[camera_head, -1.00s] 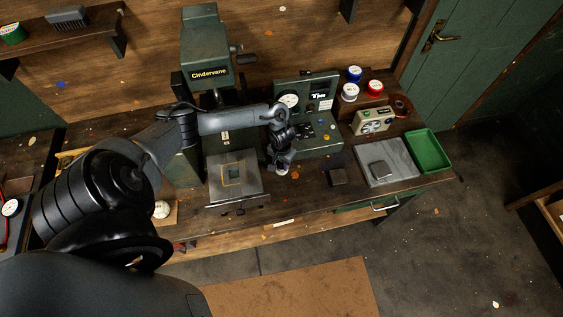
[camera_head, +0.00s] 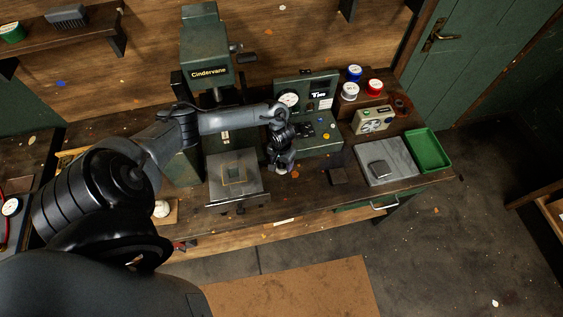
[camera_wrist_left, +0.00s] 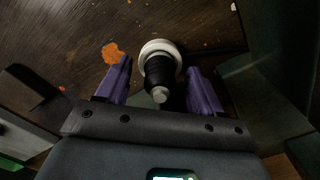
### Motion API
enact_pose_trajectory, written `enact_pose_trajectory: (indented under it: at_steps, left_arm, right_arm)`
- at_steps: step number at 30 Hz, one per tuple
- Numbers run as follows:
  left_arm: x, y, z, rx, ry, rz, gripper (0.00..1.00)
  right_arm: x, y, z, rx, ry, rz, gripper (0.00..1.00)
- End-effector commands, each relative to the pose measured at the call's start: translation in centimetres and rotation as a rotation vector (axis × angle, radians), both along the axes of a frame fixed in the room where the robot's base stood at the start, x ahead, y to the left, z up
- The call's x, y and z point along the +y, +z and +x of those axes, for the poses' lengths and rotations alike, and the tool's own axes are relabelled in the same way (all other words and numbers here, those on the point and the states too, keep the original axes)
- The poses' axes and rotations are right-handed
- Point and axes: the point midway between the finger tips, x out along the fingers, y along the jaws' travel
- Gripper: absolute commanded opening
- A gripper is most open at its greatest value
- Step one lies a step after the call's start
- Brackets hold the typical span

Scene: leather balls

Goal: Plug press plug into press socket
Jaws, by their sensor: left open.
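In the left wrist view a black plug with a white ring and a grey tip (camera_wrist_left: 158,68) stands between the two purple fingers of my left gripper (camera_wrist_left: 160,92). The fingers are open on either side of it, with a gap visible at the right. In the head view my left gripper (camera_head: 280,166) is low over the bench, between the press plate and the gauge box; the plug is mostly hidden there. The green Cindervane press (camera_head: 207,55) stands at the back. I cannot make out the press socket. My right gripper is not in view.
The press plate (camera_head: 216,188) lies left of my gripper, and the green gauge box (camera_head: 322,142) stands close at its right. A dark block (camera_head: 338,175), a grey slab (camera_head: 399,165) and a green tray (camera_head: 430,150) are farther right. The bench's front edge is near.

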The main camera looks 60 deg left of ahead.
Motion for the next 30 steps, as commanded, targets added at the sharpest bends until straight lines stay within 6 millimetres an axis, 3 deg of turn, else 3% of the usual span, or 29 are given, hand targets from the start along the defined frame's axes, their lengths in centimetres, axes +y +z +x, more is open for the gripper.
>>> enact_pose_trajectory:
  at_steps: [18, 30]
  left_arm:
    - [0.0, 9.1, 0.1, -0.002, -0.001, 0.0, 0.67]
    - [-0.1, 10.4, 0.0, -0.004, -0.005, 0.0, 0.67]
  right_arm:
    - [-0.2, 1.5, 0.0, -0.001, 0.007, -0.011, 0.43]
    - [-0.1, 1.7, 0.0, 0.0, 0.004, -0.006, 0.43]
